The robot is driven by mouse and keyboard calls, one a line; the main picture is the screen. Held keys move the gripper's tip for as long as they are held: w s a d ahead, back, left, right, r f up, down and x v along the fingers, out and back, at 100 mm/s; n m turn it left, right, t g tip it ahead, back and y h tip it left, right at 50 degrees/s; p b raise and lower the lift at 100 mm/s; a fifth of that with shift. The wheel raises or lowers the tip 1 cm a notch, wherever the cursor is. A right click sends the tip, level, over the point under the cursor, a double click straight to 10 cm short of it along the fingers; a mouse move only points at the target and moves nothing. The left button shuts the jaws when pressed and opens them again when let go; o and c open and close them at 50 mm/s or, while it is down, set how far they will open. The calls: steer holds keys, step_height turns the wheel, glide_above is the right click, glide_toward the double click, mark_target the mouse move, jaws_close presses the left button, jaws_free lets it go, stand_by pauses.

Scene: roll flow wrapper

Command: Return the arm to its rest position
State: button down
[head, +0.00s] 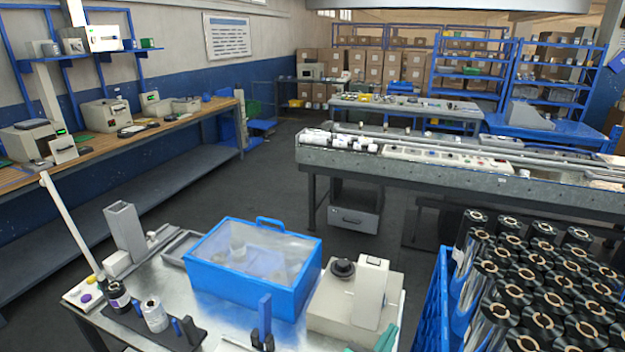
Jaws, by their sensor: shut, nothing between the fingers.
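My gripper and arm cannot be made out in the head view, so their pose is hidden from me. In front of me is a metal-topped table (185,297). On it stands a blue-framed box with a clear lid (255,265); a few pale items show dimly inside. To its right is a beige device (335,305) with a dark round knob and a pale upright part. Small jars stand in a dark tray at the front left, a black one (118,297) and a pale one (154,314).
A blue crate (434,310) packed with upright dark film rolls (545,285) stands at the right. A long grey conveyor machine (400,165) lies beyond. A wooden bench (170,135) with devices runs along the left wall. Open dark floor (255,185) lies between them.

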steer(key=s+a+f+n+t+y, duration=0.1)
steer(key=s+a+f+n+y, duration=0.4)
steer(key=s, duration=0.4)
steer(key=s+a+f+n+t+y, duration=0.1)
steer(key=s+a+f+n+y, duration=0.15)
steer(key=s+f+n, duration=0.55)
steer(key=s+a+r+m, duration=0.1)
steer(key=s+a, duration=0.4)
steer(key=s, duration=0.5)
steer(key=s+a+r+m+y, duration=0.1)
steer(key=s+a, duration=0.4)
steer(key=s, duration=0.6)
steer(key=shift+a+r+m, duration=0.35)
steer(key=shift+r+m, duration=0.3)
steer(key=shift+m, duration=0.45)
